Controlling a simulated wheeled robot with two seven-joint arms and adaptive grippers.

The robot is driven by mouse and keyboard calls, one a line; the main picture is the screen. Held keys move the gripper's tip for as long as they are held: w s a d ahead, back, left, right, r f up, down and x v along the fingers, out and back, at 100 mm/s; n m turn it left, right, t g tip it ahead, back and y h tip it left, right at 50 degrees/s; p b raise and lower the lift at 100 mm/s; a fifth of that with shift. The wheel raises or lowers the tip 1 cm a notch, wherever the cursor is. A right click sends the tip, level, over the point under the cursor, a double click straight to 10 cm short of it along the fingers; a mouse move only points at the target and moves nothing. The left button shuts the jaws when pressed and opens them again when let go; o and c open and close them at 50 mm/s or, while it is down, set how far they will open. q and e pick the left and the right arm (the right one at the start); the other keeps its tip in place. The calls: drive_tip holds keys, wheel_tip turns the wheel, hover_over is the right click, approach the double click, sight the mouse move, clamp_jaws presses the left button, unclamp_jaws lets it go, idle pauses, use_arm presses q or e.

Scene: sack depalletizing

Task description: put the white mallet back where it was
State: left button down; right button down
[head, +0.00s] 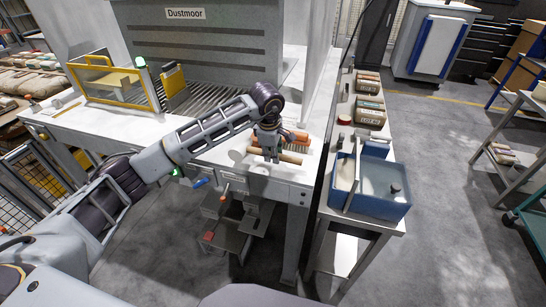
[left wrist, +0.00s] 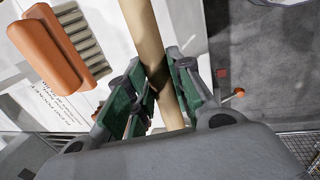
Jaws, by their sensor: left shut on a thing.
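The mallet's pale wooden handle (head: 291,158) lies across my left gripper (head: 268,156), over the front right part of the white workbench. The pale, rounded end at the handle's left (head: 237,155) looks like the mallet's white head, partly lost against the white bench top. In the left wrist view the handle (left wrist: 147,38) runs between the green-padded fingers of my left gripper (left wrist: 156,96), which is shut on it. The mallet's head is out of that view. I cannot tell how far the handle is above the bench. My right gripper is not in view.
An orange brush (left wrist: 57,48) lies on the bench beside the handle, near a printed sheet (left wrist: 75,120). A blue bin (head: 378,188) stands on the side table at right, with packed brown items (head: 369,102) behind it. A roller conveyor (head: 205,97) crosses the bench's back.

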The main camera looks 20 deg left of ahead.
use_arm(q)
drive_tip(key=shift+f, duration=0.9)
drive_tip(key=c, duration=1.7)
unclamp_jaws()
drive_tip(key=shift+f, duration=0.15)
drive_tip(key=o, duration=0.4)
drive_tip(key=shift+o, duration=0.2)
drive_tip(key=shift+r, duration=0.25)
wheel_tip(320, 180, up, 12)
drive_tip(key=s+b, duration=0.1)
drive_tip(key=s, duration=0.1)
drive_tip(key=shift+s+a+f, duration=0.15)
drive_tip(key=shift+s+f, duration=0.05)
drive_tip(key=shift+f, duration=0.05)
